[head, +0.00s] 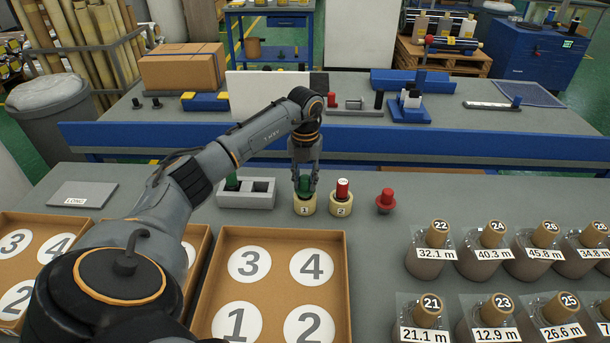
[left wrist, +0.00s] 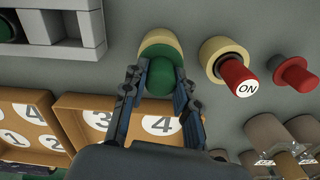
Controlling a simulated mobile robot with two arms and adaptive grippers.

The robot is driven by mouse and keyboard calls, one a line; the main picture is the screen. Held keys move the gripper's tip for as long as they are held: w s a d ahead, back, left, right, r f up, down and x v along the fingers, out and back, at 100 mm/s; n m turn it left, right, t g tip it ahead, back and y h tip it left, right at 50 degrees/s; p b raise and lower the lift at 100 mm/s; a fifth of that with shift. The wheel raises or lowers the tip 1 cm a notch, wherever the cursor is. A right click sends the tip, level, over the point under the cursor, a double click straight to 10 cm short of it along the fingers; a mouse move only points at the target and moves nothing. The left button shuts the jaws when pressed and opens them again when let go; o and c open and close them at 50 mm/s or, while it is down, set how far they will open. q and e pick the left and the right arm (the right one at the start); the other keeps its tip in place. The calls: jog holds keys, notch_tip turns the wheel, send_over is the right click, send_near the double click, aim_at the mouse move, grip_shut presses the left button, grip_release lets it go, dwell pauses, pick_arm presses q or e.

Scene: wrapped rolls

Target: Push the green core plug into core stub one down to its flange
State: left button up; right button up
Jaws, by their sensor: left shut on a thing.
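Core stub one (head: 305,207) is a short cream tube standing upright on the grey bench, marked 1. The green core plug (head: 304,186) is at its top. My left gripper (head: 304,178) comes down from above, shut on the plug. In the left wrist view, the fingers of the left gripper (left wrist: 158,86) sit on both sides of the green plug (left wrist: 161,76), with the cream rim of core stub one (left wrist: 158,37) around and behind it. I cannot tell whether the plug's flange touches the rim. My right gripper is not in view.
Core stub two (head: 341,208) stands close on the right with a red plug (head: 342,188) in it. Another red plug (head: 386,199) stands further right. A grey two-pocket holder (head: 246,201) with a green piece is left. A numbered tray (head: 278,235) lies in front.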

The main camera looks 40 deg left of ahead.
pick_arm(q)
jog(key=shift+f+b, duration=0.6)
jog(key=shift+f, duration=0.45)
dwell(0.4)
jog(key=o, duration=1.1)
notch_tip(320, 180, up, 12)
jog(key=shift+f, duration=0.1)
